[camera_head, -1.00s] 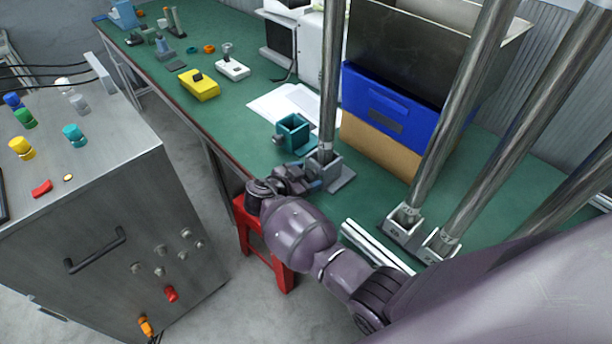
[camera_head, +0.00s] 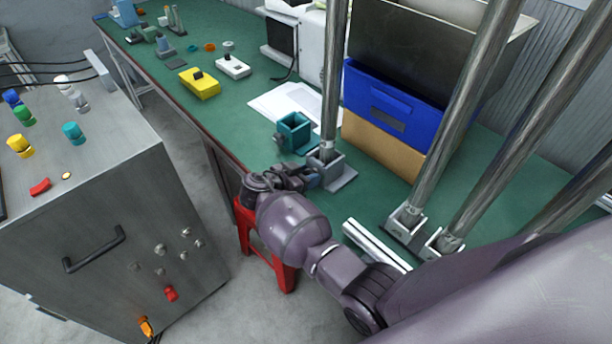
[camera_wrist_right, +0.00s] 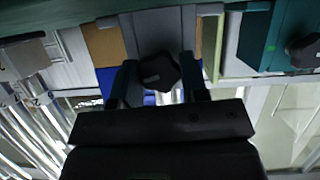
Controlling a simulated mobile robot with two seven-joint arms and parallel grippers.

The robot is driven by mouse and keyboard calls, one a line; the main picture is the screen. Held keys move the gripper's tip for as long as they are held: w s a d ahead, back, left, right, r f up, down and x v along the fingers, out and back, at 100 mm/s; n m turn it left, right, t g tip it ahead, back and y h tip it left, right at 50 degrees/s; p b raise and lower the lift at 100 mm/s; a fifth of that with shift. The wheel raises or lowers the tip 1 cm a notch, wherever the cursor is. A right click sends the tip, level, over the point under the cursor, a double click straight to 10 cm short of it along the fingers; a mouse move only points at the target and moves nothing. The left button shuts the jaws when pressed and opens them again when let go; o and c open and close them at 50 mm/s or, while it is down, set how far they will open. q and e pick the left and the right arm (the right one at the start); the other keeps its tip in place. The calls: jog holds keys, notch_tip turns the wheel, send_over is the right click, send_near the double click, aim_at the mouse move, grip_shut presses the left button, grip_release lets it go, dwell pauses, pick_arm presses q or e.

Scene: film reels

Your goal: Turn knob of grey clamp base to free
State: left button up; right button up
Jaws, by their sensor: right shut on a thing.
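The grey clamp base (camera_head: 341,177) stands on the green bench with a metal pole (camera_head: 331,85) upright in it. My right gripper (camera_head: 309,181) reaches its near left side. In the right wrist view its dark knob (camera_wrist_right: 160,72) sits between the two fingers of my right gripper (camera_wrist_right: 159,85), which are shut on it. The grey body of the clamp base (camera_wrist_right: 160,25) shows behind the knob. How far the knob is turned cannot be told. My left gripper is not in view.
A teal clamp base (camera_head: 293,133) stands just behind and left of the grey one. A blue bin (camera_head: 385,105) is behind right. Two more poles in bases (camera_head: 408,221) stand right. A red stool (camera_head: 281,265) is below the bench edge.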

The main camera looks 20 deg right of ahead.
jog(key=shift+w+n+g+h+b, duration=0.1)
jog(key=shift+n+g+h+b, duration=0.3)
jog(key=shift+n+g, duration=0.8)
jog(key=o, duration=0.9)
